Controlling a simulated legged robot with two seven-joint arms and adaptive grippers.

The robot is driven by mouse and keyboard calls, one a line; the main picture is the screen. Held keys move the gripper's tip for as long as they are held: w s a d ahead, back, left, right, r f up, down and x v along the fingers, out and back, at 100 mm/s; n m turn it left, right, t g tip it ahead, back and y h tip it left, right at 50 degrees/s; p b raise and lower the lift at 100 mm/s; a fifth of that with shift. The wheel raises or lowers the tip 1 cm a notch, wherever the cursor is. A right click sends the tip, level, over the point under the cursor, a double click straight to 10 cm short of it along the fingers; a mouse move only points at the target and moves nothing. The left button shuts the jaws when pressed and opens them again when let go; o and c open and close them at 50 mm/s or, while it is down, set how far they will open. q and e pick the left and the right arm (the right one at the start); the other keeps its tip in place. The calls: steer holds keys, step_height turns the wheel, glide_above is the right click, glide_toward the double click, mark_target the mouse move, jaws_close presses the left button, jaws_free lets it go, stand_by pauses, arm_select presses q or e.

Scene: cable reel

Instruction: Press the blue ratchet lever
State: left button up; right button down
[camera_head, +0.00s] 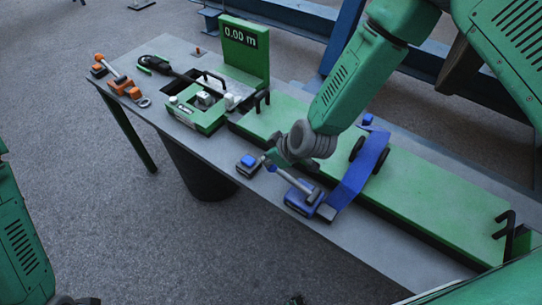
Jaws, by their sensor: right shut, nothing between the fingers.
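A blue lever (291,181) with a grey bar rises from a blue ratchet base (300,203) at the table's front edge. Its blue tip points left toward a small blue-topped block (248,163). My right gripper (271,158) reaches down from the upper right, and its fingertips are beside the lever's blue tip. It is shut and holds nothing. I cannot tell whether it touches the lever. My left arm shows at the left edge, but its gripper is out of view.
The grey table (215,165) carries a long green bench (425,210) with a blue bracket (362,175) across it. A green display (243,50) reads 0.00 m. A green box unit (195,108), a black-handled tool (155,64) and an orange tool (122,86) lie to the left.

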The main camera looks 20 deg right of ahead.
arm_select(q)
steer(key=shift+s+a+b, duration=0.1)
steer(key=shift+s+b, duration=0.05)
steer(key=shift+b, duration=0.35)
arm_select(e)
steer(key=w+a+r+v, duration=0.1)
steer(key=v, duration=1)
arm_select(q)
steer(key=shift+a, duration=0.3)
arm_select(e)
steer(key=shift+a+r, duration=0.15)
steer(key=shift+a, duration=0.2)
arm_select(q)
steer(key=shift+d, duration=0.1)
arm_select(e)
steer(key=shift+d, duration=0.1)
